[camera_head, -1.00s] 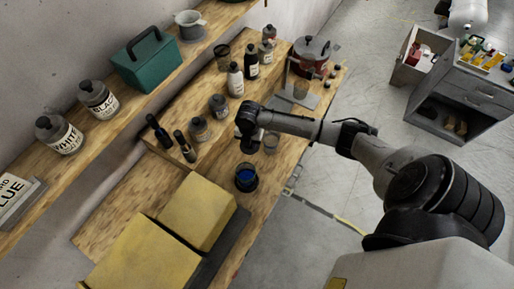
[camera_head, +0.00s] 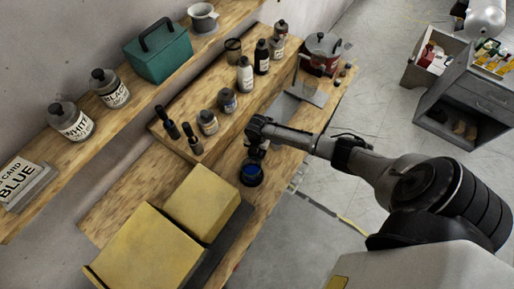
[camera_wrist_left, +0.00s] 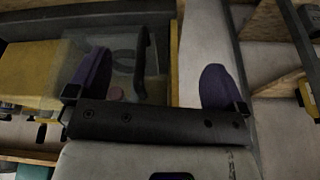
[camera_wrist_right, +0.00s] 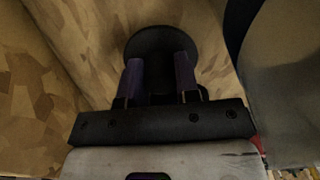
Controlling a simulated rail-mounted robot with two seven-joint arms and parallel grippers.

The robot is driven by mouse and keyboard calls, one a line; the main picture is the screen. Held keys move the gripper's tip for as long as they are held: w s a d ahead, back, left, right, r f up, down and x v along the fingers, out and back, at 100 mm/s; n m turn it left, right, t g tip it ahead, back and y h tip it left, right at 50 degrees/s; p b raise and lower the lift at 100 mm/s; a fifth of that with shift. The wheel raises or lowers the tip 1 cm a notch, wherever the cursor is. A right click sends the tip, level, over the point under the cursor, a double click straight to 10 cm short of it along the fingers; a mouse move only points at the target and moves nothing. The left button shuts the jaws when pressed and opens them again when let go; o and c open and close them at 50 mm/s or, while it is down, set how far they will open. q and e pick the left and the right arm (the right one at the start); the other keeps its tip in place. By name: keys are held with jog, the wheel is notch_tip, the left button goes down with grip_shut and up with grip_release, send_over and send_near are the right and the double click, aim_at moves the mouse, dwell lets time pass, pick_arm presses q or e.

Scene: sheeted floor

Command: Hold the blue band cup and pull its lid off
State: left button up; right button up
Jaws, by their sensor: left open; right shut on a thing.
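The blue band cup (camera_head: 250,174) is a dark round vessel with blue showing inside its rim, standing on the bench near its front edge in the head view. My right gripper (camera_head: 257,150) is just above and behind it. In the right wrist view, the right gripper's fingers (camera_wrist_right: 160,78) are shut on a dark round piece (camera_wrist_right: 162,42), which looks like a lid. Whether this piece touches the cup I cannot tell. My left gripper (camera_wrist_left: 158,85) is open and empty in its wrist view, with its fingers wide apart; it is outside the head view.
Yellow boxes (camera_head: 150,245) stand left of the cup. Several bottles (camera_head: 208,122) line a raised board behind it. A red pot (camera_head: 322,55) stands at the bench's far end. A wall shelf holds a green toolbox (camera_head: 160,55). The floor (camera_head: 300,235) at right is partly clear.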

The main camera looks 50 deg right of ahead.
jog(key=shift+f, duration=0.1)
jog(key=o, duration=1)
